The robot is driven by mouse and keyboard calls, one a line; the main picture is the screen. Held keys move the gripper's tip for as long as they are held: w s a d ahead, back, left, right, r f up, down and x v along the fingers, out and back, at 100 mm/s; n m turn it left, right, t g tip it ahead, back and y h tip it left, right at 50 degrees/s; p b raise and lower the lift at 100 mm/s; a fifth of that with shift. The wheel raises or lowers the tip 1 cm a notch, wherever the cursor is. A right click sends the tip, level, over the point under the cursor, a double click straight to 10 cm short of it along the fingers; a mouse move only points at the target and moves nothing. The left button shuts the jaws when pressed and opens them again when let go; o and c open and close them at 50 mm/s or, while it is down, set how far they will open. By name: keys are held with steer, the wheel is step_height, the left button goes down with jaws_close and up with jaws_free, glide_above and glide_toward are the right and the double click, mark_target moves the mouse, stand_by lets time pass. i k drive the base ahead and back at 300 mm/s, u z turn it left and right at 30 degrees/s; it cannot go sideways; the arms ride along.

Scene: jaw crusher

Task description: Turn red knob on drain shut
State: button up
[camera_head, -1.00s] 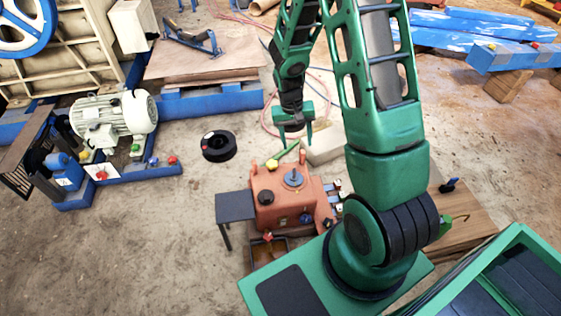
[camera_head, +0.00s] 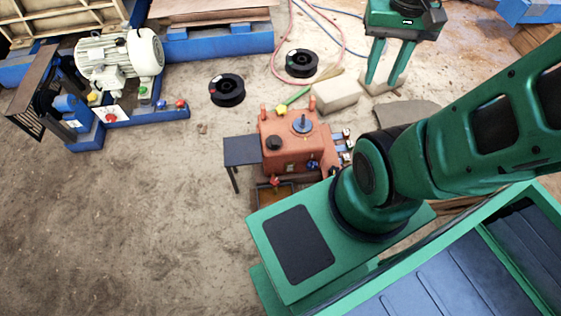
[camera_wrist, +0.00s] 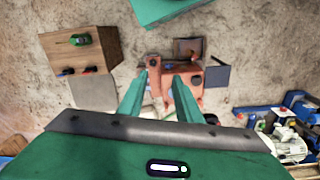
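The orange-red machine (camera_head: 289,143) stands on the floor left of my arm's base. A small red knob (camera_head: 274,181) sits low on its near face, just above an open brown tray (camera_head: 271,195). The machine also shows in the wrist view (camera_wrist: 196,75), ahead of my fingers, with the tray (camera_wrist: 188,47) beyond it. The red knob is too small to make out surely there. My gripper (camera_head: 381,80) hangs behind and right of the machine, apart from it. Its two green fingers (camera_wrist: 160,80) are spread with nothing held between them.
A dark side table (camera_head: 242,151) adjoins the machine's left. A pale block (camera_head: 336,95) lies behind it, with black reels (camera_head: 226,90) beyond. A motor (camera_head: 120,57) on a blue frame stands left. In the wrist view, a wooden box (camera_wrist: 80,50) is at upper left. The front-left floor is clear.

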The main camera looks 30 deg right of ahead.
mark_target(275, 181)
steer(key=u, duration=2.7)
steer(key=i, duration=0.65)
steer(key=z, duration=2.75)
